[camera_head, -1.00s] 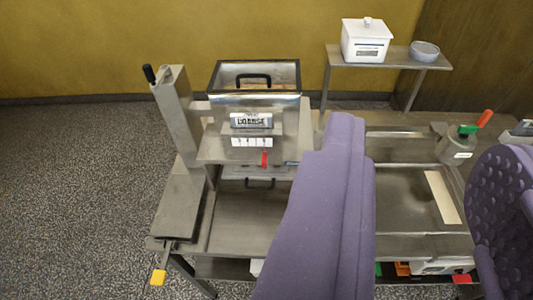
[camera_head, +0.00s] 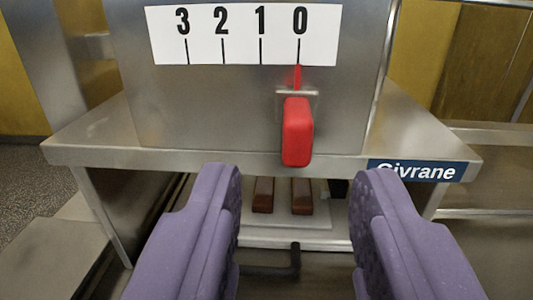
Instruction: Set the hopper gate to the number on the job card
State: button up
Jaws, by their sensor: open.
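The hopper gate's red lever (camera_head: 297,132) hangs from a slot in the steel hopper front (camera_head: 200,110). Its red pointer (camera_head: 297,77) stands at the 0 mark. The white scale (camera_head: 243,36) above reads 3, 2, 1, 0 from left to right. My gripper (camera_head: 295,185) is open and empty. Its two purple fingers are spread below and in front of the lever, one to each side, and do not appear to touch it. No job card shows that I can make out now.
A steel ledge (camera_head: 110,150) runs under the hopper, with a blue "Givrane" label (camera_head: 417,170) at right. Below it, two brown bars (camera_head: 263,195) lie on a pale tray (camera_head: 318,217). A dark handle (camera_head: 295,258) sits in front, between my fingers.

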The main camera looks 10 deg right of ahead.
aim_at(297, 144)
jog(key=x, duration=0.5)
jog(key=shift+w+d+b, duration=0.2)
jog(key=shift+w+b, duration=0.1)
jog(key=shift+b, duration=0.05)
jog(key=shift+c, duration=0.4)
grip_shut()
